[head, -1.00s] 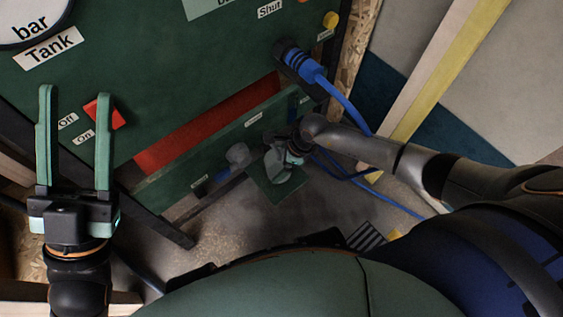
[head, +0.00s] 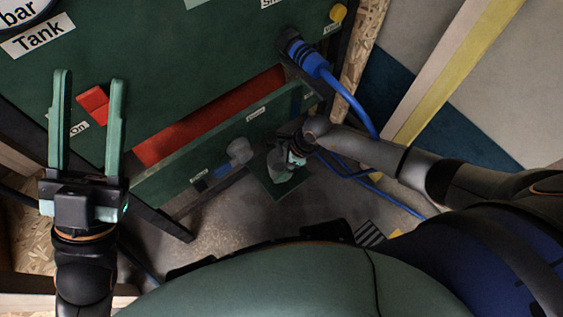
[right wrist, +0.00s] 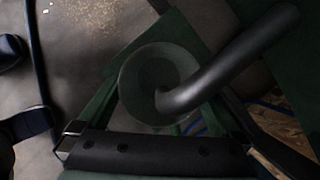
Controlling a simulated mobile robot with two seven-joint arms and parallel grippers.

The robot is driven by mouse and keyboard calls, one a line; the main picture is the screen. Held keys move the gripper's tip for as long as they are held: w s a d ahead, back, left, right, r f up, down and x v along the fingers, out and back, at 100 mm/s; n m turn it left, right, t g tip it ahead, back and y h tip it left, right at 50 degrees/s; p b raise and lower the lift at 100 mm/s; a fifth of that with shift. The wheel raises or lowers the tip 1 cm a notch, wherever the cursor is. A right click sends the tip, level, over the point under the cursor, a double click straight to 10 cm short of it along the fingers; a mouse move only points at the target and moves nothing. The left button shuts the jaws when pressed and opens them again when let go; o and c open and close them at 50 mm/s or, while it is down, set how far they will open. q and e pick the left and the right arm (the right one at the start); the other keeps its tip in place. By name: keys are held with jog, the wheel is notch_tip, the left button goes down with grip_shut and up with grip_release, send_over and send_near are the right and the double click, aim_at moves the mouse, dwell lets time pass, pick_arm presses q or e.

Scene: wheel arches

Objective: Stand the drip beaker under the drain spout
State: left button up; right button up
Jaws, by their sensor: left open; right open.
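The drip beaker shows in the right wrist view as a dim, see-through round cup (right wrist: 137,75) seen from above. A dark bent pipe (right wrist: 232,62), apparently the drain spout, ends over its mouth. My right gripper (right wrist: 160,88) is open, its green fingers on either side of the beaker; I cannot tell whether they touch it. In the head view my right gripper (head: 290,160) is low by the panel, and the pale beaker (head: 282,174) is partly hidden at it. My left gripper (head: 88,80) is open and empty before the panel.
A green panel (head: 200,75) with a red stripe (head: 210,115) and a red switch (head: 93,103) stands ahead. A blue plug (head: 308,58) and its cable hang beside my right arm. A dark green plate (head: 265,185) lies low under my right gripper. Grey floor (head: 225,225) is open nearby.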

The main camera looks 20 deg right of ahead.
jog(key=p+v, duration=0.3)
jog(key=v, duration=0.4)
jog(key=shift+p, duration=0.3)
jog(key=shift+r, duration=0.15)
jog(key=shift+c, duration=0.2)
dwell(0.6)
